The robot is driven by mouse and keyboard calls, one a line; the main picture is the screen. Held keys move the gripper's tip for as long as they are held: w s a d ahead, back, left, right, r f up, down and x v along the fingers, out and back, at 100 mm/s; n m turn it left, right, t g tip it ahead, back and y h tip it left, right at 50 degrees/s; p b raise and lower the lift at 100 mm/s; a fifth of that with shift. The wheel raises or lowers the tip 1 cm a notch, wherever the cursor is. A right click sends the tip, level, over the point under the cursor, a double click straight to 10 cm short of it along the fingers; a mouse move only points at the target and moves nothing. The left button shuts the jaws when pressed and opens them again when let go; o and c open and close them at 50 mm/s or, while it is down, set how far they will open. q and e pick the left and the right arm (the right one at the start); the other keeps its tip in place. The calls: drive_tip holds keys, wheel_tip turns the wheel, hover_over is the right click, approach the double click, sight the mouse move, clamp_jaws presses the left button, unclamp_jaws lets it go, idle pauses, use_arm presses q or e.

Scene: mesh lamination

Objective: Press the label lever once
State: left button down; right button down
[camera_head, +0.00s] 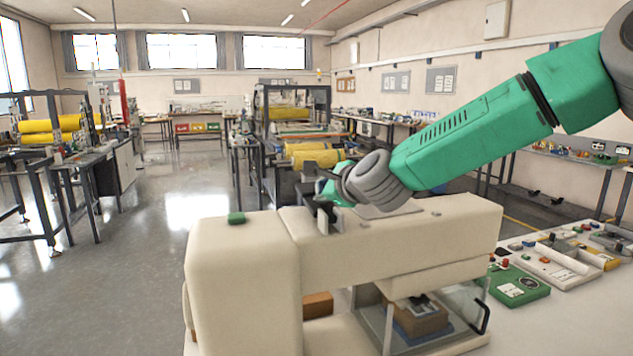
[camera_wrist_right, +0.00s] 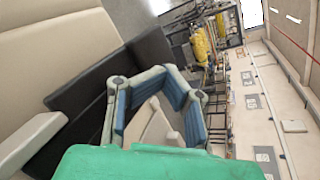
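A cream press-like machine (camera_head: 250,270) stands on the table in the foreground of the head view. A small dark lever-like part (camera_head: 323,216) sits on its top, partly hidden by my right gripper (camera_head: 328,196). The gripper is low over the machine top at this part; I cannot tell whether they touch. In the right wrist view my right gripper (camera_wrist_right: 166,76) shows blue-padded fingers whose tips come together, with nothing seen between them. A black block-like part (camera_wrist_right: 95,88) lies beside the fingers, left of them. My left gripper is not in view.
A green button-like piece (camera_head: 236,218) sits on the machine's left top. A clear guard (camera_head: 455,308) and a brown block (camera_head: 420,318) are under its right arm. A green box (camera_head: 518,286) and trays are at right. Open floor (camera_head: 170,240) lies at left.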

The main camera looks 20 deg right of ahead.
sight(324, 205)
drive_tip(key=shift+s+a+r+p, duration=0.1)
drive_tip(key=shift+s+r+p, duration=0.25)
drive_tip(key=shift+r+p, duration=0.25)
drive_tip(key=shift+s+a+r+p, duration=0.1)
drive_tip(key=shift+s+r+p, duration=0.25)
drive_tip(key=shift+r, duration=0.45)
drive_tip(key=shift+s+a+r+p, duration=0.2)
drive_tip(key=shift+r+p, duration=0.15)
drive_tip(key=shift+r, duration=0.15)
drive_tip(key=shift+s+a+r+p, duration=0.1)
drive_tip(key=shift+s+r+p, duration=0.15)
drive_tip(key=shift+r, duration=0.2)
drive_tip(key=shift+s+r+p, duration=0.1)
drive_tip(key=shift+r+p, duration=0.35)
drive_tip(key=shift+r, duration=0.1)
drive_tip(key=s+r+p, duration=0.2)
drive_tip(key=r, duration=0.1)
drive_tip(key=shift+d+r, duration=0.1)
drive_tip(key=shift+r, duration=0.05)
